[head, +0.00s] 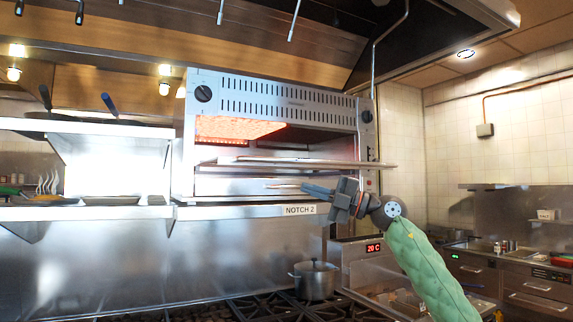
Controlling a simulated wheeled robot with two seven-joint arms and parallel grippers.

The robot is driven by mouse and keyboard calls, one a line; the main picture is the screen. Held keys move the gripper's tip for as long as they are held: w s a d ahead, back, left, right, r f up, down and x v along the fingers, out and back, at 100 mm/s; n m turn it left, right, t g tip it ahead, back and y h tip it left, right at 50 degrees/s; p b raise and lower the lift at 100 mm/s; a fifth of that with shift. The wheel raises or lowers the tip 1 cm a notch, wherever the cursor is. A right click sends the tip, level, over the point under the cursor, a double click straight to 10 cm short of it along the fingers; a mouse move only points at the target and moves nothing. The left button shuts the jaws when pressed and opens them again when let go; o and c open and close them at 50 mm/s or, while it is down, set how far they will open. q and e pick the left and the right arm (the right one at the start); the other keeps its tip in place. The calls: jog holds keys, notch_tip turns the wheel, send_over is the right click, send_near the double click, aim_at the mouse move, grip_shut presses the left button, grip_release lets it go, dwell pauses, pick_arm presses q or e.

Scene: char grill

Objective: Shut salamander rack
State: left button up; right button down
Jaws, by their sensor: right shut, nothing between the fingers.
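The salamander (280,98) is a steel box grill on the wall shelf in the head view, its heating element (235,128) glowing orange. Its rack (310,163) is a flat metal shelf across the open front, and it sticks out forward past the housing. My right gripper (308,188) is shut and empty, pointing left, just below the rack's front edge in the picture. I cannot tell if it touches the rack. My left gripper is out of view.
A lidded pot (315,280) stands on the stove below, beside a unit with a red display (373,248). Shelves with plates and pans are at left. A hood hangs above.

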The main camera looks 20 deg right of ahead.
jog(key=s+d+r+h, duration=0.2)
jog(key=d+r+h, duration=0.1)
jog(key=d+r, duration=0.15)
jog(key=p, duration=0.4)
send_near(273, 161)
jog(key=a, duration=0.5)
jog(key=w, duration=0.1)
jog(key=w+p, duration=0.1)
jog(key=w, duration=0.1)
jog(key=shift+w+d+r+m, duration=0.15)
jog(key=shift+w+d+m, duration=0.05)
jog(key=shift+w+m, duration=0.15)
pick_arm(q)
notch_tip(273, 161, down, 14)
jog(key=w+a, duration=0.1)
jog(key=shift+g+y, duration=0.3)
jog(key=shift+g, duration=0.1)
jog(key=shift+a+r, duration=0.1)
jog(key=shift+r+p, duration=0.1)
jog(key=shift+p, duration=0.2)
pick_arm(e)
jog(key=shift+w, duration=0.15)
